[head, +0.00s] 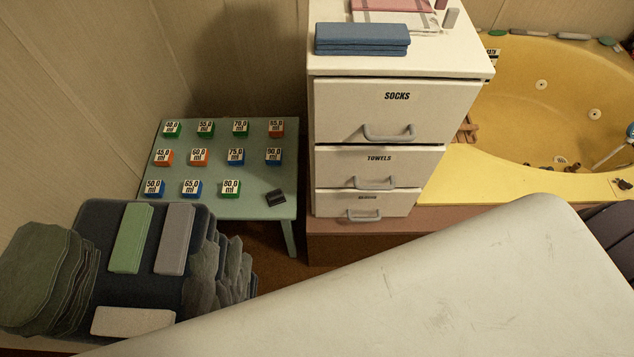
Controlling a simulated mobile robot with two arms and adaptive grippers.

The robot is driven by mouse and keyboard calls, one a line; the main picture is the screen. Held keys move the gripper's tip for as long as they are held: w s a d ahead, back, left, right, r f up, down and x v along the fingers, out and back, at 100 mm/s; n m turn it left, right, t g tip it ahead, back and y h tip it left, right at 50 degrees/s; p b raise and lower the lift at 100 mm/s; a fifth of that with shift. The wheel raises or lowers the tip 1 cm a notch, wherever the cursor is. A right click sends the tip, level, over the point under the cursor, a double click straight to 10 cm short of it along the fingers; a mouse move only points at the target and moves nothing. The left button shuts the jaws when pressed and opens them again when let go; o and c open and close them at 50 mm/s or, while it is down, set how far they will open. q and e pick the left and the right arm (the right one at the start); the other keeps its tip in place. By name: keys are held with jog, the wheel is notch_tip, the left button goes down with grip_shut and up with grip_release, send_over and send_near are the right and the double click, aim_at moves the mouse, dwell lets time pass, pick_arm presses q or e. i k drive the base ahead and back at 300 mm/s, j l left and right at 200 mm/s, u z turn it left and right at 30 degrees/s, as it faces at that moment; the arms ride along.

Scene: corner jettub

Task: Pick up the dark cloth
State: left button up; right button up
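Several cloths show, and I cannot tell which one is the dark cloth. A folded dark blue cloth (362,39) lies flat on the white drawer cabinet (395,115). A small, nearly black item (276,198) lies at the front right of the green table (255,206); whether it is cloth is unclear. At the lower left, a dark navy padded surface (145,235) bears a folded green cloth (131,238), a grey cloth (174,239) and a pale cloth (133,321). Neither of my grippers is in view.
Numbered small blocks (199,157) stand in rows on the green table. The cabinet's labelled drawers are shut. A yellow tub (530,95) is at the right. A large pale scratched surface (400,290) fills the foreground and hides what is behind it.

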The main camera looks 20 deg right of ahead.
aim_at(276, 197)
jog(key=z, duration=0.15)
jog(key=k+j+u, duration=0.35)
jog(key=j, duration=0.25)
jog(key=k+j+u, duration=0.2)
jog(key=k+j, duration=0.1)
jog(key=j, duration=0.1)
